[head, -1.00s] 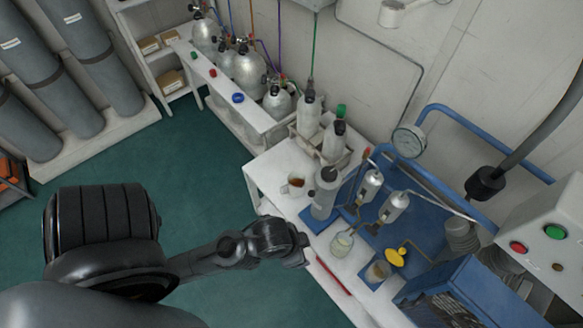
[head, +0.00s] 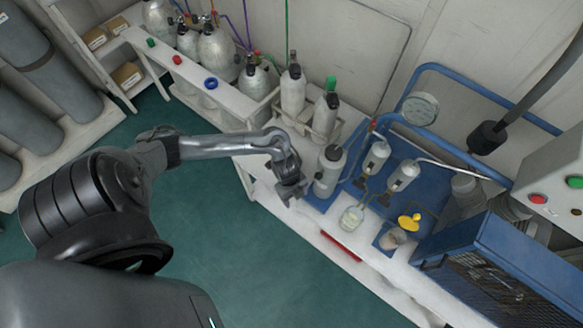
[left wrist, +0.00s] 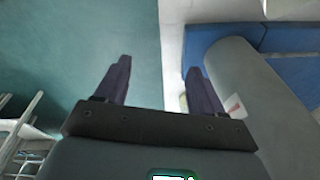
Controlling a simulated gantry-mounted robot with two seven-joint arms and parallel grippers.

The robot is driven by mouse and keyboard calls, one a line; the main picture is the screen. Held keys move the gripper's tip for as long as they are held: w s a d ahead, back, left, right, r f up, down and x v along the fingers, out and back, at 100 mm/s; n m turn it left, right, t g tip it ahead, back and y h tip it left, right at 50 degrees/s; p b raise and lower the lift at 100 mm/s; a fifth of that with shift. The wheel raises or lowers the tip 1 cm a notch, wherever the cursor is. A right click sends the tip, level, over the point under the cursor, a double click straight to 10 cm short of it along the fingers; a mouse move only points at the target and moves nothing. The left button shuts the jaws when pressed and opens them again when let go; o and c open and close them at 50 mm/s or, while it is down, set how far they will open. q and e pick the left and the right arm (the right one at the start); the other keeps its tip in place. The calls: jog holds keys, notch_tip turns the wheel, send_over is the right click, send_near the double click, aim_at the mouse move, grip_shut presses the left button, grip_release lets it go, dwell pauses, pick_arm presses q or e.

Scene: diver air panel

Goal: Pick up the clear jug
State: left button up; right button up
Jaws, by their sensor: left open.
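The clear jug (head: 352,217) is a small see-through vessel with pale contents, upright at the bench's front edge in the head view. My right gripper is not in view.
A grey cylinder (head: 328,172) stands between my left gripper and the jug; it looms beside the right finger in the left wrist view (left wrist: 238,82). A red bar (head: 341,246), a yellow knob (head: 409,222) and a brownish cup (head: 392,239) lie near the jug.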

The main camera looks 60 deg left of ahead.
pick_arm(q)
jog(key=shift+g+y, duration=0.4)
jog(key=shift+y, duration=0.4)
jog(key=w+a, duration=0.1)
jog(key=a, duration=0.3)
jog(key=a+r, duration=0.1)
jog(key=a, duration=0.2)
jog(key=w+a+r+b, duration=0.1)
jog(key=a, duration=0.3)
jog(key=shift+w+a, duration=0.35)
jog(key=shift+s+a+f+b, duration=0.2)
jog(key=shift+f+b, duration=0.95)
jog(key=shift+f, duration=1.15)
jog(key=shift+s+a+f+b, duration=0.15)
jog(key=shift+f+b, duration=0.95)
jog(key=shift+f, duration=1.15)
jog(key=shift+d, duration=0.1)
jog(key=c, duration=1.2)
jog(key=shift+r, duration=0.25)
jog(key=shift+c, duration=0.2)
